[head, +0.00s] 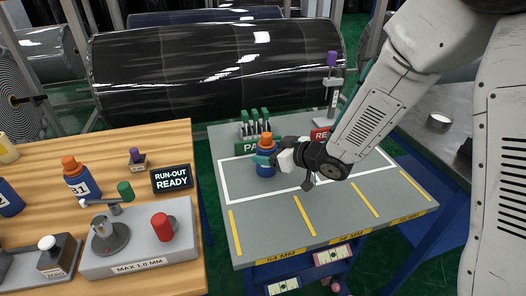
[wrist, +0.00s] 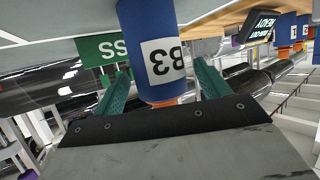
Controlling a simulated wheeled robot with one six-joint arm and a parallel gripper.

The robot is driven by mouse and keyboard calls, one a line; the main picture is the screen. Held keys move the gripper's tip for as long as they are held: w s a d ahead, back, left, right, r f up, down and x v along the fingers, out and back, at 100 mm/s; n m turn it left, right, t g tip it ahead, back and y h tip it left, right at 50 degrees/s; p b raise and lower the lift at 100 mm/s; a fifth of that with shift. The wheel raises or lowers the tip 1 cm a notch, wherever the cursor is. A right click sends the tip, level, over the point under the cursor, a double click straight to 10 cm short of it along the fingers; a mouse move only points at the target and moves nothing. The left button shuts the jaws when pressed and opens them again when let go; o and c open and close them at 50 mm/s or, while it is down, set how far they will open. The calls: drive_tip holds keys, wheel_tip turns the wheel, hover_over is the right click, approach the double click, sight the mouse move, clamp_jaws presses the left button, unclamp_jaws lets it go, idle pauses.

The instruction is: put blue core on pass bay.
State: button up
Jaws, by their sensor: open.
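A blue core (head: 265,169) with an orange top stands upright on the grey table, inside the white outline in front of the green PASS sign (head: 248,148). In the wrist view the core (wrist: 150,60) appears upside down with a B3 label. In the wrist view gaps show between the core and the fingers. The core's base is out of the wrist view.
A red sign (head: 320,135) stands farther right on the grey table (head: 330,215). The wooden table (head: 130,140) on the left holds another blue core marked B1 (head: 82,182), a gauge block (head: 140,240) and a RUN-OUT READY display (head: 171,179). Large black rolls lie behind.

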drive_tip(key=v, duration=0.8)
drive_tip(key=shift+s+d, duration=0.3)
drive_tip(key=shift+d+r, duration=0.1)
drive_tip(key=shift+r, duration=0.05)
drive_tip(key=s+d+r+m+h, duration=0.25)
drive_tip(key=d+r+h, duration=0.2)
drive_tip(key=d, duration=0.45)
drive_tip(key=s+d+r+m+h, duration=0.2)
drive_tip(key=d+r+m+h, duration=0.15)
drive_tip(key=d+h, duration=0.4)
drive_tip(key=s+r+m+g+y, duration=0.1)
drive_tip(key=s+r+m+g, duration=0.1)
drive_tip(key=s, duration=0.9)
drive_tip(key=s+d+r+m+g, duration=0.1)
drive_tip(key=s+g, duration=0.4)
drive_tip(key=s, duration=0.7)
drive_tip(key=shift+s+d+r+m+y, duration=0.2)
drive_tip(key=shift+d+r+m+y, duration=0.2)
drive_tip(key=shift+m, duration=0.1)
